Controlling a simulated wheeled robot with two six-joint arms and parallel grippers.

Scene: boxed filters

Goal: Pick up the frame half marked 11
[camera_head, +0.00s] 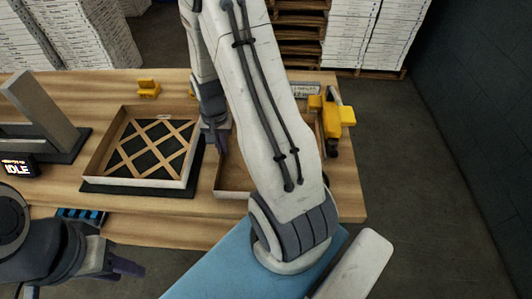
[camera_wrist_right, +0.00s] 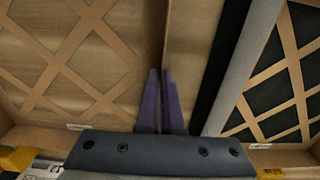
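An empty cardboard frame half (camera_head: 235,182) with a lattice face lies on the bench, mostly hidden behind my right arm. It fills the left of the right wrist view (camera_wrist_right: 62,62). My right gripper (camera_head: 221,143) points down at its left wall; in the wrist view its purple fingers (camera_wrist_right: 162,75) are close together, with the thin wall between them. Another frame half (camera_head: 186,183), holding a black filter under its lattice, lies to the left on a dark mat. Small white labels show on the walls, but I cannot read a number. My left gripper (camera_head: 126,267) hangs at the lower left, apart from both.
A grey upright fixture (camera_head: 45,108) and an IDLE display (camera_head: 17,168) stand at the bench's left. A yellow block (camera_head: 148,88) and a yellow tool (camera_head: 332,120) lie toward the back and right. White stacks stand behind the bench.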

